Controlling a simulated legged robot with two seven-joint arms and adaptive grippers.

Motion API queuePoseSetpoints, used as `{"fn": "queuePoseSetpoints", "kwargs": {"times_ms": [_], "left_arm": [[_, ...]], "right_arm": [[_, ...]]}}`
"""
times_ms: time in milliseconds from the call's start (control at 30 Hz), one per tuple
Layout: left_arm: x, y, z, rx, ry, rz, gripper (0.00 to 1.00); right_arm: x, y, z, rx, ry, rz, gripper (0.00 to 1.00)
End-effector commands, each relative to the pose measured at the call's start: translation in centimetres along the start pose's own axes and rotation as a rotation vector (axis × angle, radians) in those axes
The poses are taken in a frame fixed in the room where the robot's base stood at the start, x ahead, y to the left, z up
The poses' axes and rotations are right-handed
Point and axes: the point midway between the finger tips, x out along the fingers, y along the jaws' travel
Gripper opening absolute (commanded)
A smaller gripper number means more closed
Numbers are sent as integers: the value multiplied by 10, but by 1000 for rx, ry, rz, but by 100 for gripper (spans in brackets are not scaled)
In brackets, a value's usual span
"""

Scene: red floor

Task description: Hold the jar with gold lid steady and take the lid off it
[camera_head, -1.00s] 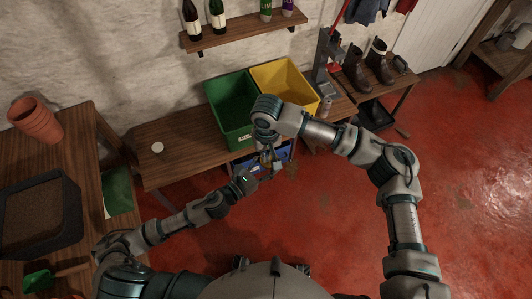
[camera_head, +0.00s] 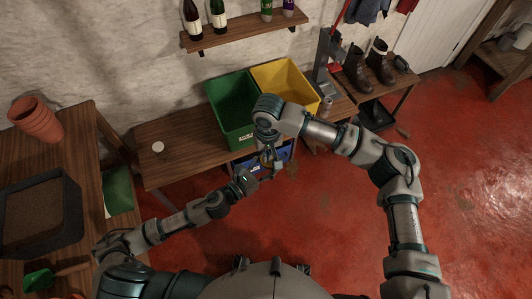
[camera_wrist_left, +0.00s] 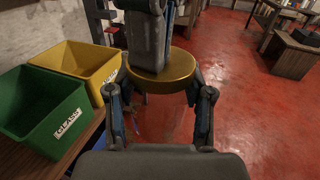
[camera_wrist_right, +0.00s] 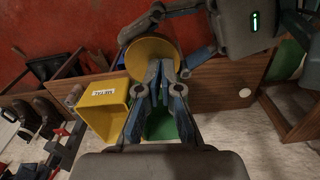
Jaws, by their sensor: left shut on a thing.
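The jar's gold lid (camera_wrist_left: 172,78) shows as a round disc in the left wrist view and face-on in the right wrist view (camera_wrist_right: 150,52). The jar's body under it is see-through and hard to make out. My left gripper (camera_wrist_left: 160,125) is shut on the jar from the side, one finger on each side below the lid. My right gripper (camera_wrist_right: 162,80) is over the lid, its fingers close together in front of the lid's face; whether the tips touch it I cannot tell. In the head view my right gripper (camera_head: 268,157) and left gripper (camera_head: 258,178) meet in front of the bench.
A green bin (camera_head: 230,105) and a yellow bin (camera_head: 285,82) stand on the wooden bench (camera_head: 185,150) just behind the grippers, with a blue bin (camera_head: 275,158) below. A small white round thing (camera_head: 158,147) lies on the bench. Boots (camera_head: 357,72) stand at right. Red floor is open in front.

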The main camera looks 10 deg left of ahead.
Motion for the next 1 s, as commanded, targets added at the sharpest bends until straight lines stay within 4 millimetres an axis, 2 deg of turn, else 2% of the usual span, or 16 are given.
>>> {"fn": "queuePoseSetpoints", "kwargs": {"times_ms": [33,67,100,1000], "left_arm": [[2,1,15,13,-31,-2,0],[2,1,15,13,-31,-2,0],[2,1,15,13,-31,-2,0],[1,1,11,6,-21,-1,0]], "right_arm": [[9,7,2,12,-17,16,23],[9,6,2,12,-17,16,30],[9,6,2,11,-16,15,31],[6,1,2,1,-10,6,31]]}}
